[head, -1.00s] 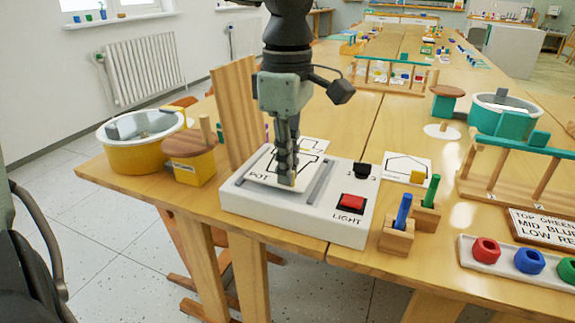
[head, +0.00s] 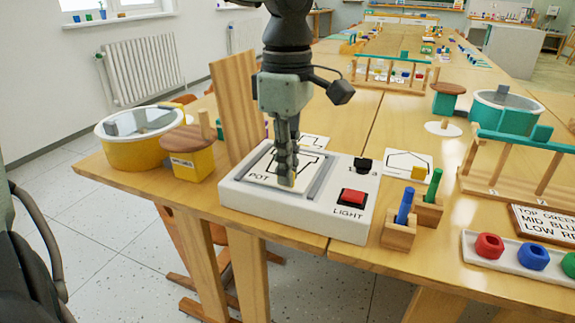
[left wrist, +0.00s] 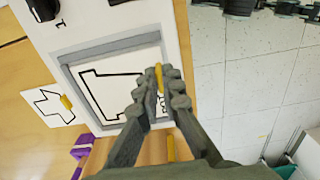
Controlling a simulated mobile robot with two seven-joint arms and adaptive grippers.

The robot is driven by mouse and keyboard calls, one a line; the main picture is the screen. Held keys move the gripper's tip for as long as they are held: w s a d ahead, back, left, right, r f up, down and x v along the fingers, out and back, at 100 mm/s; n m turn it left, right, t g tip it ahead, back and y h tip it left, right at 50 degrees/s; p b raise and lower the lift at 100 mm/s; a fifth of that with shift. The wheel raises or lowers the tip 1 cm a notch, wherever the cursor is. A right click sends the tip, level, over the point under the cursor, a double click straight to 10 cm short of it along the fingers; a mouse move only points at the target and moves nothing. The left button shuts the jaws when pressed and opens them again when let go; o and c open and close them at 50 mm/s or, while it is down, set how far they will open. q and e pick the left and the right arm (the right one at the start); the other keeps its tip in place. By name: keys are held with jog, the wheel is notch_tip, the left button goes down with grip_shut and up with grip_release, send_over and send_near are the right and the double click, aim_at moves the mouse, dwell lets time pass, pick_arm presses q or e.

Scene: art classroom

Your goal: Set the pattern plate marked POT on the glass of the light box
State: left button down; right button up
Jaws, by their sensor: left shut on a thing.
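The white pattern plate marked POT (head: 264,168), with a black pot outline, lies inside the grey frame of the light box (head: 260,197) in the head view. In the left wrist view the fingertips (left wrist: 161,92) are shut on the yellow grip (left wrist: 159,77) of the plate (left wrist: 112,92). The plate's edges run about parallel to the frame there. I cannot tell whether it rests fully on the glass, which it covers. My right gripper is not in view.
A red LIGHT button (head: 353,196) and a black knob (head: 362,165) sit on the box's right side. An upright wooden board (head: 236,110) stands behind it. Another pattern plate (head: 407,160) and wooden peg blocks (head: 398,233) lie to the right. A yellow basin (head: 140,152) stands left.

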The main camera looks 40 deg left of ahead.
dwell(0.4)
pick_arm(q)
jog(key=c, duration=1.6)
grip_release()
notch_tip(320, 180, up, 12)
jog(key=shift+r, duration=0.1)
